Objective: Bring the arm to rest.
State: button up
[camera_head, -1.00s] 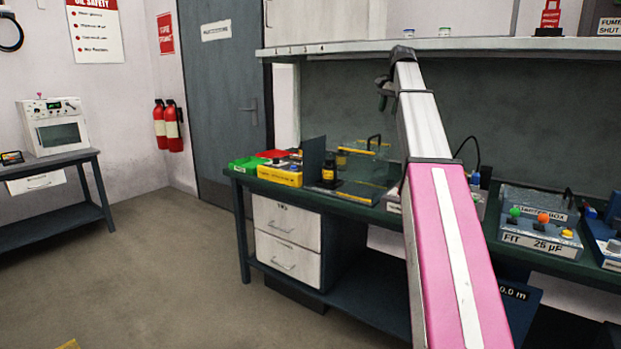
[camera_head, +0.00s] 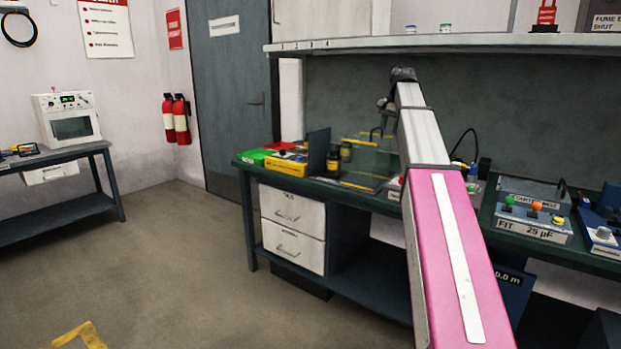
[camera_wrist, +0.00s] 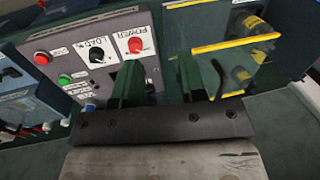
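My arm (camera_head: 440,230), pink and silver, reaches forward over the green-topped workbench (camera_head: 262,166). My gripper (camera_wrist: 158,80) shows in the wrist view with its two dark green fingers apart and nothing visible between them. In the head view the gripper (camera_head: 384,108) is small and partly hidden at the arm's far end, in front of the dark back panel. The wrist view looks down on a grey control panel (camera_wrist: 117,62) with red and black knobs labelled POWER and LOAD and red and green buttons.
A clear yellow-edged box (camera_head: 366,160) stands near the gripper, with a dark bottle (camera_head: 333,161) and yellow case (camera_head: 286,168) to its left. A shelf (camera_head: 430,42) runs above the bench. Grey instrument boxes (camera_head: 533,212) stand right. The floor (camera_head: 170,265) at left is open.

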jog(key=s+a+f+n, duration=0.1)
jog(key=s+a+f, duration=0.15)
jog(key=f, duration=0.75)
jog(key=s+a+f+n, duration=0.1)
jog(key=s+f, duration=0.3)
jog(key=f, duration=0.7)
jog(key=s+a+f+n, duration=0.1)
jog(key=s+a+f, duration=0.15)
jog(key=f, duration=0.75)
jog(key=s+a+f+n, duration=0.1)
jog(key=s+f, duration=0.9)
jog(key=f, duration=0.1)
jog(key=s+a+f+n+g+h, duration=0.1)
jog(key=s+a+f+n, duration=0.1)
jog(key=s+f, duration=0.9)
jog(key=shift+a+f+n+h, duration=0.25)
jog(key=shift+a+n+h, duration=0.05)
